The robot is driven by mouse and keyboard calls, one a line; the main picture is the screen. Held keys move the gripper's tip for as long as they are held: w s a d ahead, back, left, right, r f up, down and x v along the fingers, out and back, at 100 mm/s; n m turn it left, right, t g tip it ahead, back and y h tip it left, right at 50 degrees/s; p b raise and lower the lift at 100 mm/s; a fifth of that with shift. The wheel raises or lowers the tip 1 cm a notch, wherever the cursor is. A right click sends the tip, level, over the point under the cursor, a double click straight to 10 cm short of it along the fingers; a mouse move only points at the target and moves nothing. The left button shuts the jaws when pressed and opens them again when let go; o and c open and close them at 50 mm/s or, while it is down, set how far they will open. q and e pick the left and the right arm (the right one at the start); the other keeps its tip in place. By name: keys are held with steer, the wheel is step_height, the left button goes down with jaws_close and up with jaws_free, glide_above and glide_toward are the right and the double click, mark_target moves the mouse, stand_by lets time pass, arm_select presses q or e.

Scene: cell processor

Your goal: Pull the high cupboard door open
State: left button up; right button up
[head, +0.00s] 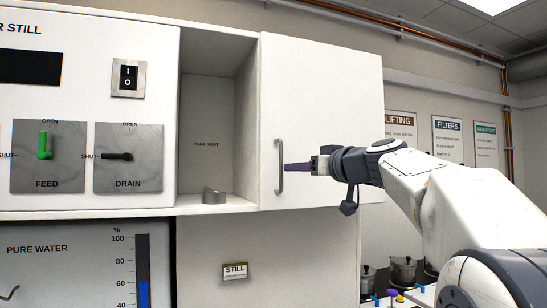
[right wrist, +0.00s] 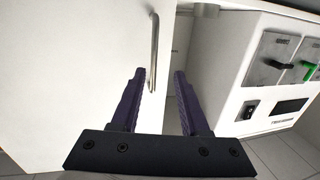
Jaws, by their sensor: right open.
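The high cupboard door (head: 330,120) is a white panel at the upper middle right of the head view. It looks shut, about flush with the cabinet front. Its upright metal bar handle (head: 279,166) sits near its left edge. My right gripper (head: 287,167) reaches in from the right, its purple fingers at the handle. In the right wrist view the gripper (right wrist: 158,72) is open. The handle (right wrist: 154,50) shows between the fingertips, nearer the left finger; I cannot tell whether they touch. The door (right wrist: 75,75) fills the left of that view. My left gripper is not in view.
An open niche (head: 208,100) marked TANK VENT, with a grey knob (head: 214,196), is left of the door. Further left is a panel with a green feed lever (head: 44,146) and a black drain lever (head: 117,156). Pots (head: 403,270) stand low at the right.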

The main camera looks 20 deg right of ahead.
mark_target(282, 163)
steer(key=shift+t, duration=0.3)
steer(key=p+x, duration=0.2)
steer(key=x, duration=0.1)
steer(key=r+p+x, duration=0.1)
steer(key=p+x, duration=0.1)
steer(key=x, duration=0.1)
steer(key=d+p+x, duration=0.1)
steer(key=p+x, duration=0.1)
steer(key=x, duration=0.1)
steer(key=shift+w+r, duration=0.1)
steer(key=shift+r, duration=0.2)
steer(key=shift+w+a+f, duration=0.15)
steer(key=shift+w, duration=0.35)
jaws_close()
stand_by(0.4)
